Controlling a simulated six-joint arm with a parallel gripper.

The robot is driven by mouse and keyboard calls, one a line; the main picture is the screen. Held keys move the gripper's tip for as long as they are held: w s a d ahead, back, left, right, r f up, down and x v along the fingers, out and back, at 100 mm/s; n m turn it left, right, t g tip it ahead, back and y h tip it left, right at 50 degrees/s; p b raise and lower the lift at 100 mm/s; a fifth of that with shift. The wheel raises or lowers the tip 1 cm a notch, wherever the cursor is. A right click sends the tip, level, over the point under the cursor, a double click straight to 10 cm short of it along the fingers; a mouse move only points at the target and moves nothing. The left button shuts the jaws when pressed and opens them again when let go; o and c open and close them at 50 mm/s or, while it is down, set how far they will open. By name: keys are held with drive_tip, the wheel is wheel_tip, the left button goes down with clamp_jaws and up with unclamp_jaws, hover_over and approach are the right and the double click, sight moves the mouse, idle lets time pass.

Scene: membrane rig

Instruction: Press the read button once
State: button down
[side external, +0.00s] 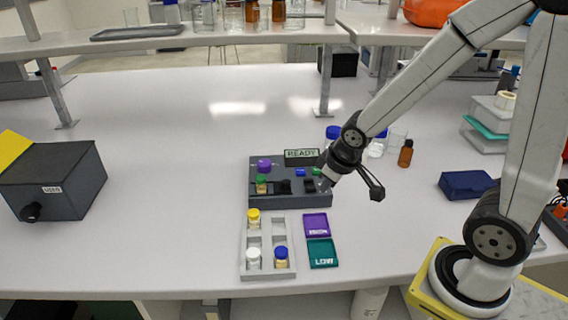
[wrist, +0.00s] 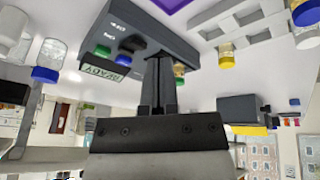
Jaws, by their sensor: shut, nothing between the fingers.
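The dark grey rig (side external: 290,200) stands on the bench, its small display (side external: 301,154) showing READY. A blue button (side external: 300,172) and a green button (side external: 316,171) sit on its top below the display; I cannot read which is the read button. In the wrist view, the blue button (wrist: 124,48) and green button (wrist: 103,51) show beside the display (wrist: 104,68). My gripper (side external: 324,184) is shut and empty at the rig's right side. Its fingers (wrist: 160,62) hide part of the rig in the wrist view. I cannot tell whether they touch it.
On the rig are a purple knob (side external: 264,166) and a green-capped vial (side external: 262,184). A grey rack (side external: 268,270) with several vials stands in front, beside purple (side external: 316,225) and teal (side external: 322,253) trays. A brown bottle (side external: 405,154) stands right.

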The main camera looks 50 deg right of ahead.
sight(314, 167)
drive_tip(key=w+d+r+n+t, duration=0.4)
drive_tip(key=w+d+n, duration=0.3)
drive_tip(key=w+d, duration=0.3)
drive_tip(key=shift+d+t+y, duration=0.3)
drive_tip(key=shift+d+t, duration=0.2)
drive_tip(key=shift+d, duration=0.8)
drive_tip(key=shift+w+f, duration=0.1)
drive_tip(key=shift+f, duration=4.25)
drive_tip(key=shift+f, duration=0.9)
drive_tip(key=shift+r, duration=0.85)
